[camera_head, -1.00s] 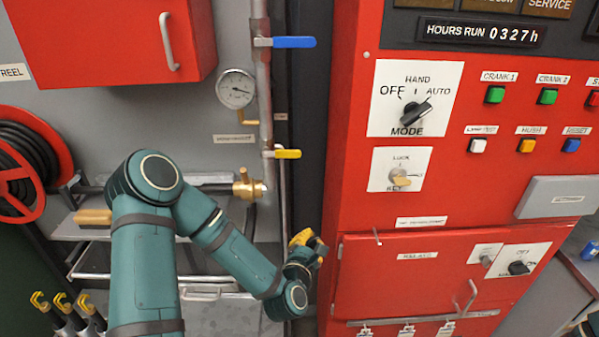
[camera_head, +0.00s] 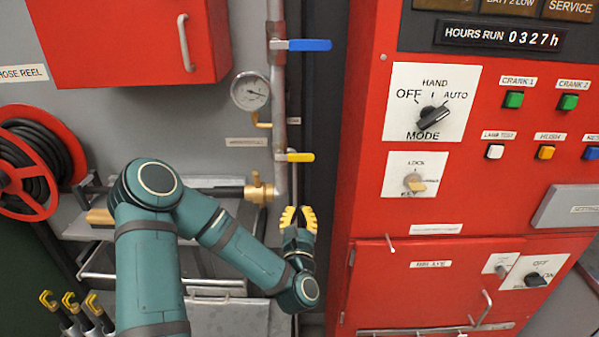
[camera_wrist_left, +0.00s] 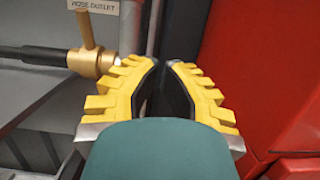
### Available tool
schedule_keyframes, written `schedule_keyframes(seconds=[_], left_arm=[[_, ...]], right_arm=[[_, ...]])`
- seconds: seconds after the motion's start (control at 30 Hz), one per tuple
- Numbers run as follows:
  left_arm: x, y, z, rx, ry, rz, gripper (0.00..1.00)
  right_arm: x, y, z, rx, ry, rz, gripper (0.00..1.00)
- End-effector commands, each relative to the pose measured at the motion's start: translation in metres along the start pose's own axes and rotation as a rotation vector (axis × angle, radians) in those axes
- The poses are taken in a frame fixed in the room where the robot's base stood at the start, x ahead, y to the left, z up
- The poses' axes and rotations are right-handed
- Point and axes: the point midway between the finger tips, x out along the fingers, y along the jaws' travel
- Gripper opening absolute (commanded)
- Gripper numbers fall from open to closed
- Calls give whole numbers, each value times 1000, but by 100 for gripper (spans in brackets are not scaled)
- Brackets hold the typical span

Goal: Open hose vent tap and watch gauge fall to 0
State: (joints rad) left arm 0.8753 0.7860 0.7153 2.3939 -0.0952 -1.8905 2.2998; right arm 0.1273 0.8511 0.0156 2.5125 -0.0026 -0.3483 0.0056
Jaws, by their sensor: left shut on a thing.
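The round white gauge (camera_head: 250,91) hangs left of the grey vertical pipe; its needle points right, but its figures are too small to read. A tap with a yellow lever (camera_head: 296,157) sits on the pipe below it, lever level. A brass outlet (camera_head: 258,189) with an upright handle stands lower left; it also shows in the wrist view (camera_wrist_left: 92,58). My left gripper (camera_head: 298,211) is upright below the yellow lever, apart from it and right of the brass outlet. Its yellow fingers (camera_wrist_left: 167,64) are drawn close together; what they hold cannot be made out. My right gripper is out of view.
A blue lever (camera_head: 303,45) sits higher on the pipe. The red control cabinet (camera_head: 368,200) stands close on the right. A red box (camera_head: 130,40) and a hose reel (camera_head: 40,165) are on the left. A dark gap lies between pipe and cabinet.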

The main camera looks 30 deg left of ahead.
Motion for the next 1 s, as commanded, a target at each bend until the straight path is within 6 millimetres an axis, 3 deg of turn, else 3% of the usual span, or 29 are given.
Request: schedule_keyframes(seconds=[0.17, 0.57, 0.7, 1.0], left_arm=[[23, 1, 1, 2, -4, 2, 0], [100, 1, 1, 2, -2, 2, 0], [102, 0, 25, 2, -3, -1, 0], [106, 0, 39, 2, 1, -1, 0]], right_arm=[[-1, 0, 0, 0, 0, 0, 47], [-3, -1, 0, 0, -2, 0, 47], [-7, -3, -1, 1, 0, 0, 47], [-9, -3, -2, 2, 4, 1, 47]])
